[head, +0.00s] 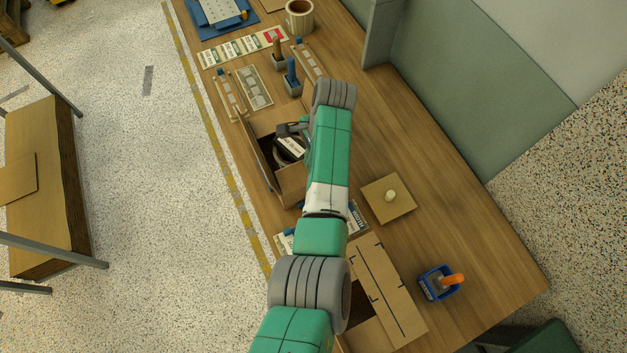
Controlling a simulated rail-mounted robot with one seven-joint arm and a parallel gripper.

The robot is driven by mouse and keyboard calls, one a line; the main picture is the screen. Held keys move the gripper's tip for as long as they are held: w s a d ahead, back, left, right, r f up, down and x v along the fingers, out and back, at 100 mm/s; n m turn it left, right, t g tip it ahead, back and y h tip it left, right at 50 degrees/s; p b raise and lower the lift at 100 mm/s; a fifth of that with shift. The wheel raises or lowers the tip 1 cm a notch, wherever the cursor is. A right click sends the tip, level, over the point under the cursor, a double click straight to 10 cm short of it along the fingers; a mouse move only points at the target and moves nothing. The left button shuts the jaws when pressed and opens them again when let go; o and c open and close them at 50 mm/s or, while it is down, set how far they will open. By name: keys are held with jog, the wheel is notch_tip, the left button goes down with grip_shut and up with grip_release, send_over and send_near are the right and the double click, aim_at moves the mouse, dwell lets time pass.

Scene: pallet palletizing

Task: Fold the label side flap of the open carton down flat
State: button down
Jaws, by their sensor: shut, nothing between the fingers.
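The open carton (267,165) stands on the wooden bench below my arm, near the bench's left edge. A dark interior shows, with a black and white item (290,148) in or over it; I cannot tell what it is. A brown flap or wall panel (292,185) shows at its near end, and another (262,125) at its far end. I cannot tell which is the label side flap. My gripper (283,129) is shut and empty over the carton's far part. My forearm hides the carton's right side, and I cannot tell whether the fingertips touch cardboard.
A cardboard piece with black lines (378,285) lies at the near end. A square board with a white knob (388,195) and a blue holder with an orange handle (440,283) are to the right. Blue and brown-handled tools (291,75) stand beyond the carton.

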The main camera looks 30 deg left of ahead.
jog(key=shift+w+a+f+b, duration=0.35)
jog(key=shift+a+f+b, duration=0.15)
jog(key=shift+b, duration=0.5)
jog(key=shift+r, duration=0.15)
jog(key=shift+w+a, duration=0.1)
jog(key=shift+w+a+f+b, duration=0.4)
jog(key=shift+a+f+b, duration=0.1)
jog(key=shift+b, duration=0.7)
jog(key=shift+f, duration=0.15)
